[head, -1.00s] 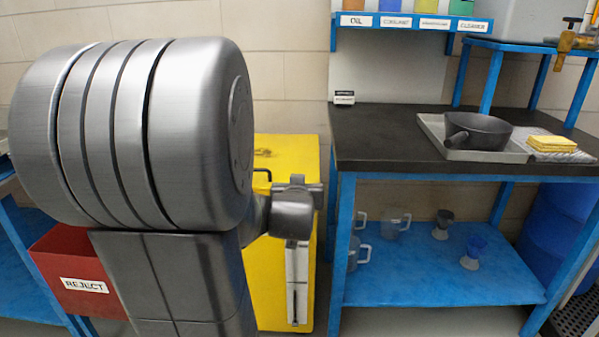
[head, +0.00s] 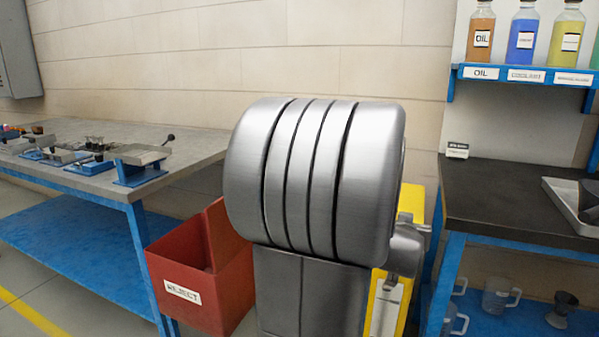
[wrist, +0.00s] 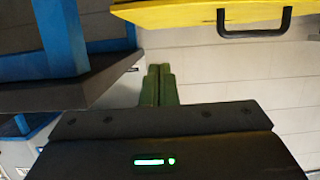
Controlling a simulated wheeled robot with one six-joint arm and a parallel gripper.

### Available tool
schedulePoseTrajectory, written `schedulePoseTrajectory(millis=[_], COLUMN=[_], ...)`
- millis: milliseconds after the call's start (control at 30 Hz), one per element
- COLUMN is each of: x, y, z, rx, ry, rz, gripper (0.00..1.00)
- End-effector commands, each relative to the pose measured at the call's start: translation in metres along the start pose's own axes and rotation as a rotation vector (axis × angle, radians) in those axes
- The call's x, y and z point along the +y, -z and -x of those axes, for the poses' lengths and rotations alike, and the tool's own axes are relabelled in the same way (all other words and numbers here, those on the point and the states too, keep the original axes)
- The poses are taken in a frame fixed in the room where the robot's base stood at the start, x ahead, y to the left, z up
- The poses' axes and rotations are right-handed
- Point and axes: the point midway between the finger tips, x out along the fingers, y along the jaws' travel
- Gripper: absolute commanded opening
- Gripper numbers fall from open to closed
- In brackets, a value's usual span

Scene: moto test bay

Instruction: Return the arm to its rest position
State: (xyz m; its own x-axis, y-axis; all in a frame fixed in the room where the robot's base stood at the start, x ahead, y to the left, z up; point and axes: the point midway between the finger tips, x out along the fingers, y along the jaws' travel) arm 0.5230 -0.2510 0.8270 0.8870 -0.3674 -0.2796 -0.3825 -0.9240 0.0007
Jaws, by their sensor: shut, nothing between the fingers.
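My arm (head: 315,180) stands large in the middle of the head view, its rounded grey links hiding much of the yellow cabinet behind it. My gripper (wrist: 159,72) shows in the wrist view, its two greenish fingers side by side, shut with nothing between them. The gripper itself is hidden in the head view. The wrist picture looks upside down, with the yellow lid and its black handle (wrist: 254,34) at the top, apart from the fingers.
A red REJECT bin (head: 195,290) is left of my arm. A grey-topped bench (head: 100,180) with small parts stands farther left. A dark-topped bench (head: 490,205) with a tray (head: 565,205) is at right, under a shelf of bottles (head: 520,74). Bare floor (head: 75,300) shows lower left.

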Motion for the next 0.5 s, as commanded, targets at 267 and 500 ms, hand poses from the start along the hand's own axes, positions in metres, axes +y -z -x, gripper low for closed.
schedulePoseTrajectory(millis=[267,500], x=[0.000,-0.001], y=[0.008,-0.013], z=[-0.039,-0.041], rx=[-0.002,0.000], ry=[-0.001,-0.003], rz=[-0.001,-0.001], gripper=[0.00,0.00])
